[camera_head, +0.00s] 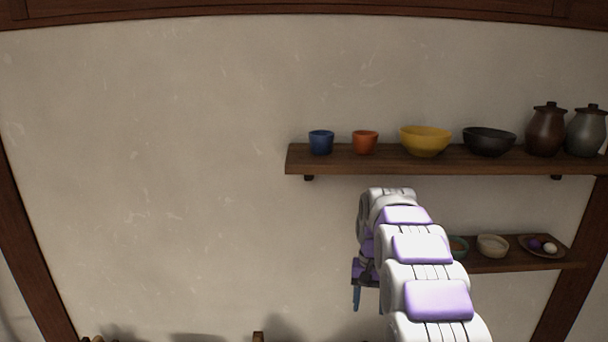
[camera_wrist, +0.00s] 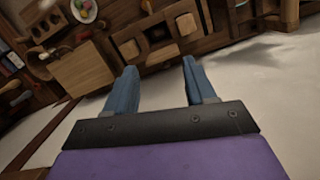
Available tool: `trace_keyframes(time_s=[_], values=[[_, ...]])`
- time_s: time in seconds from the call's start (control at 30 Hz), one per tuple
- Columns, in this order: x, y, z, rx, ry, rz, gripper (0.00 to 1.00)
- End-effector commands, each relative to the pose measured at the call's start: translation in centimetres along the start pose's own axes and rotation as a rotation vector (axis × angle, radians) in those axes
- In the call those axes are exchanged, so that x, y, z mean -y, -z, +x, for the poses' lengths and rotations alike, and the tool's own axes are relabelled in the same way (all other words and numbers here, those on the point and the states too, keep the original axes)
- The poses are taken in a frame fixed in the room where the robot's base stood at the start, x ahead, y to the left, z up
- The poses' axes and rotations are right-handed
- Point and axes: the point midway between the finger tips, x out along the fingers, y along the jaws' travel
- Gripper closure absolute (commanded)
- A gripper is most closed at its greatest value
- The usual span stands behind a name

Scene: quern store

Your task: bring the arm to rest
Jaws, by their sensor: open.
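My white and purple arm rises from the bottom right of the head view, in front of the wall and partly over the lower shelf. My gripper (camera_head: 357,298) hangs at its far end, with a blue finger pointing down. In the wrist view my gripper (camera_wrist: 157,82) shows two blue fingers spread apart with nothing between them. Beyond the fingers, wooden furniture and the floor lie at a distance.
An upper shelf (camera_head: 380,162) holds a blue cup (camera_head: 321,142), an orange cup (camera_head: 365,142), a yellow bowl (camera_head: 425,141), a dark bowl (camera_head: 489,141) and two lidded jars. A lower shelf (camera_head: 510,264) holds small bowls and a dish. The wall to the left is bare.

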Motion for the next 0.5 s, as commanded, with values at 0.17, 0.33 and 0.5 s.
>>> trace_keyframes(time_s=[0.17, 0.33, 0.5], values=[[-0.5, -4.0, -1.0, 0.001, 0.000, -0.027, 0.45], [-1.1, -8.0, -1.5, 0.002, -0.001, -0.052, 0.45], [-1.7, -12.1, -1.6, 0.003, -0.002, -0.076, 0.45]])
